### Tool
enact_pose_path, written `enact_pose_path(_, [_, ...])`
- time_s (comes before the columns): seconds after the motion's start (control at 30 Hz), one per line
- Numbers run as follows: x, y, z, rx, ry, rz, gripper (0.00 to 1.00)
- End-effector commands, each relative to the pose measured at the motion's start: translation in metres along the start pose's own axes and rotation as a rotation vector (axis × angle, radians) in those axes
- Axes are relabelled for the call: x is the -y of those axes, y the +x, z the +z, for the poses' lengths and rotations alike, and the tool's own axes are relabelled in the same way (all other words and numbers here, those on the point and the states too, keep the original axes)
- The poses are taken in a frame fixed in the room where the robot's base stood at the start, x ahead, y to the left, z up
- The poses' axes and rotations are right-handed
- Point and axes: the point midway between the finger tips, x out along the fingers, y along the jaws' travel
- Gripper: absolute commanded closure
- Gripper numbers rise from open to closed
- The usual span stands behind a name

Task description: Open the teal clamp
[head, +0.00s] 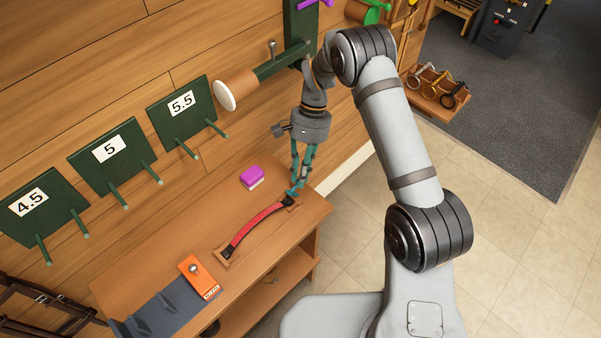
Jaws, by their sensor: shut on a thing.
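The teal clamp (295,188) is at the far right end of the curved red piece (257,229), which lies on the wooden bench. My gripper (301,178) points down over this end, with its fingers at the clamp. It is shut on the clamp. The fingers and clamp are similar in colour and overlap, so I cannot tell how far the clamp's jaws are open or whether they touch the red piece.
A purple block (252,176) lies left of my gripper. An orange tool (198,276) and a grey mat (165,312) are at the bench's near left. Green boards (112,152) with pegs and a saddle rack (240,90) stick out from the wall. The bench (190,235) has clear room in the middle.

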Motion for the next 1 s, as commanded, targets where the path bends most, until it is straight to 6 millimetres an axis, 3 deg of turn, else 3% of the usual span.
enact_pose_path(0.2, [-0.001,0.001,-0.002,0.018,0.0,-0.006,1.0])
enact_pose_path(0.6, [-0.005,0.004,-0.017,0.242,-0.037,-0.092,1.0])
enact_pose_path(0.97, [-0.006,0.002,-0.017,0.257,-0.041,-0.098,1.0])
enact_pose_path(1.0, [-0.006,0.002,-0.017,0.257,-0.04,-0.098,0.82])
